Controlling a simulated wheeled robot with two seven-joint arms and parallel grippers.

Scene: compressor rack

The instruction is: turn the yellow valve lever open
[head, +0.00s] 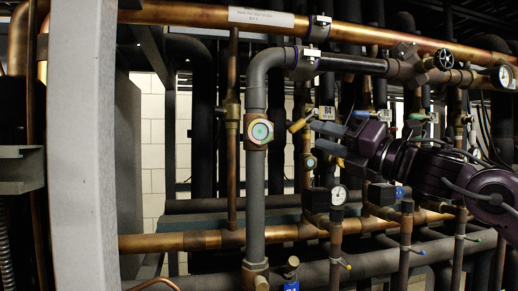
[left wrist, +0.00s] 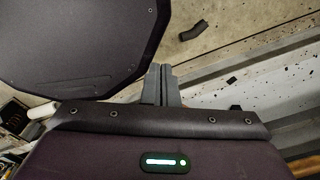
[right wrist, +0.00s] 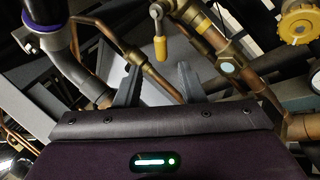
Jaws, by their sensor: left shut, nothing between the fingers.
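The yellow valve lever (head: 298,125) sits on a small valve on a vertical copper pipe, left of my right gripper. My right gripper (head: 318,137) reaches in from the right with its fingers apart and pointing at the lever. In the right wrist view the lever (right wrist: 160,48) hangs from its silver valve body, lined up between the two fingertips (right wrist: 156,68) and seemingly just beyond them. I cannot tell whether they touch. My left gripper (left wrist: 161,72) shows only in the left wrist view, shut and empty above the floor.
A grey vertical pipe (head: 254,200) with a round sight glass stands left of the lever. A copper pipe (head: 200,14) runs overhead. A gauge (head: 339,195) and lower pipes lie beneath my right gripper. A pale post (head: 82,150) stands at left. A yellow knob (right wrist: 298,22) shows at right wrist view's upper right.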

